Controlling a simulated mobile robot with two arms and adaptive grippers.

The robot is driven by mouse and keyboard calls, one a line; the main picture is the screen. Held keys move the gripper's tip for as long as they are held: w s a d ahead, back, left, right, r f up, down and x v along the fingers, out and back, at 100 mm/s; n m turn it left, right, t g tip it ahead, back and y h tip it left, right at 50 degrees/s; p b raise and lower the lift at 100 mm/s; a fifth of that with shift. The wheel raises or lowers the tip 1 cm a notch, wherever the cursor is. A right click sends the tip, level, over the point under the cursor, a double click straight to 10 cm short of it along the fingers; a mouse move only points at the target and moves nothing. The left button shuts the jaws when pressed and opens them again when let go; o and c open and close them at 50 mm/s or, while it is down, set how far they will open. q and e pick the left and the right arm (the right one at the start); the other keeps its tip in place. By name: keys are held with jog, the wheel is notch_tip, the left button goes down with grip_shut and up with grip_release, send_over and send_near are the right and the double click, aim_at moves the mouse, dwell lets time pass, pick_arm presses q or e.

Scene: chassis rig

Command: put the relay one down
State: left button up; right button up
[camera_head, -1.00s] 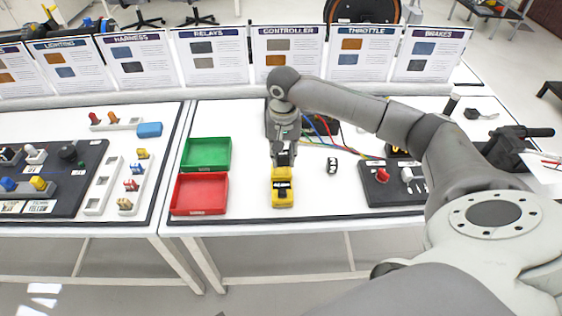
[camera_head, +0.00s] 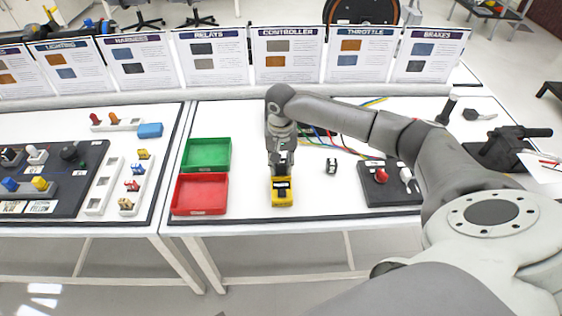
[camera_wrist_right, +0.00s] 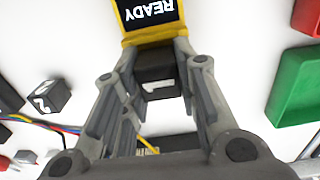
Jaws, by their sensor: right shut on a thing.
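My right gripper (camera_head: 281,164) points down over the table at the far end of the yellow device (camera_head: 282,200). In the right wrist view its fingers (camera_wrist_right: 160,80) are shut on a small black block marked 1, relay one (camera_wrist_right: 158,77). Relay one sits right beside the edge of the yellow device, whose screen (camera_wrist_right: 152,12) reads READY. I cannot tell whether they touch or how high the relay is. In the head view the gripper mostly hides the relay. My left gripper is not in view.
A green tray (camera_head: 207,140) and a red tray (camera_head: 176,207) stand left of the gripper. Another black block (camera_head: 331,167), marked 2 in the wrist view (camera_wrist_right: 48,97), lies to the right. A black panel with a red knob (camera_head: 381,176) is farther right. Coloured wires run behind.

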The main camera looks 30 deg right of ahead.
jog(key=shift+s+a+f, duration=0.1)
jog(key=shift+s+f, duration=0.25)
jog(key=shift+f, duration=0.2)
jog(key=o, duration=1)
jog(key=shift+f, duration=0.1)
jog(key=shift+o, duration=0.2)
jog(key=shift+f, duration=0.1)
jog(key=shift+w, duration=0.1)
notch_tip(320, 180, up, 14)
jog(key=shift+w+f+b, duration=0.15)
jog(key=shift+w+b, duration=0.1)
jog(key=shift+b, duration=0.05)
